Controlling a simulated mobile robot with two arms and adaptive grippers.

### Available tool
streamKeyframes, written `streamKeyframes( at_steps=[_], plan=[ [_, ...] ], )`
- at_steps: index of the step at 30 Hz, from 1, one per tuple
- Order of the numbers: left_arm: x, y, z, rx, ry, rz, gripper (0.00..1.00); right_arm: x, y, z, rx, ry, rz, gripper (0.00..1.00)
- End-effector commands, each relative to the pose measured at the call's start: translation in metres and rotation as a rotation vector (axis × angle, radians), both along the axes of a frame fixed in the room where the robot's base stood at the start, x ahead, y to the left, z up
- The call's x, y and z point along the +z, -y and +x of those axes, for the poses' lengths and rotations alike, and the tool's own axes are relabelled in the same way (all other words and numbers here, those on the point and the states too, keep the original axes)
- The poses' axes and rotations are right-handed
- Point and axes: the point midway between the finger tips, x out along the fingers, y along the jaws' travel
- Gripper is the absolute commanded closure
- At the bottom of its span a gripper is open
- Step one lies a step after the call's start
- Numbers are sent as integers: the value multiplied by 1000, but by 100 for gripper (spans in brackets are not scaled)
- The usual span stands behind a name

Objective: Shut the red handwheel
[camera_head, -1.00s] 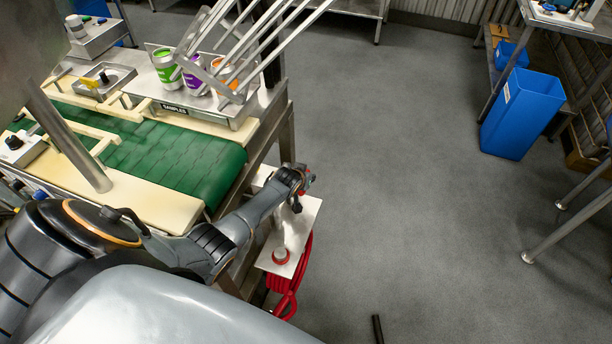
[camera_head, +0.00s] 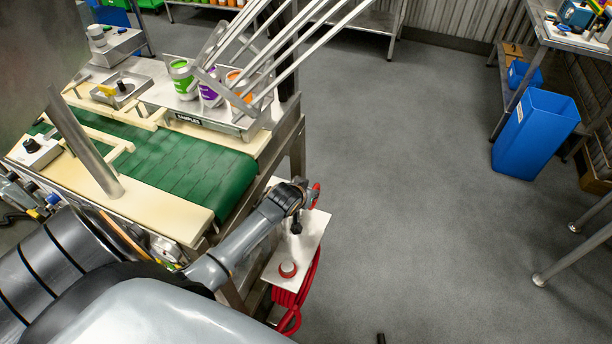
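A red rounded part (camera_head: 315,195), which looks like the rim of the red handwheel, shows at the far right edge of a white panel (camera_head: 312,232) beside the conveyor. My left gripper (camera_head: 299,212) is over the panel, right beside that red part and partly covering it. I cannot tell whether they touch. The fingers are dark and small, so their opening cannot be made out. A smaller red ring with a grey centre (camera_head: 288,270) sits lower on the same panel, clear of the gripper. My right gripper is not in view.
A red coiled hose (camera_head: 297,300) hangs below the panel. The green conveyor (camera_head: 190,170) and a samples tray with cans (camera_head: 240,128) stand to the left. Open grey floor lies to the right, with a blue bin (camera_head: 535,135) farther off.

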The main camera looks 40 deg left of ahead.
Motion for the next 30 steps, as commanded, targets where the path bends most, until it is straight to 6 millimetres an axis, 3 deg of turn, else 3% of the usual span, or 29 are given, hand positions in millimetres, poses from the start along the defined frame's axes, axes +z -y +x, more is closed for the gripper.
streamKeyframes(
  at_steps=[7,20,23,30],
  plan=[
    [17,4,-17,0,0,0,76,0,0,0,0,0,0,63],
    [17,5,-19,-2,2,-2,76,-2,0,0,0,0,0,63],
    [3,13,-19,-23,35,-11,76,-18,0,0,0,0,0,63],
    [-48,46,-25,-118,306,-28,76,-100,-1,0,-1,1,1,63]
  ],
)
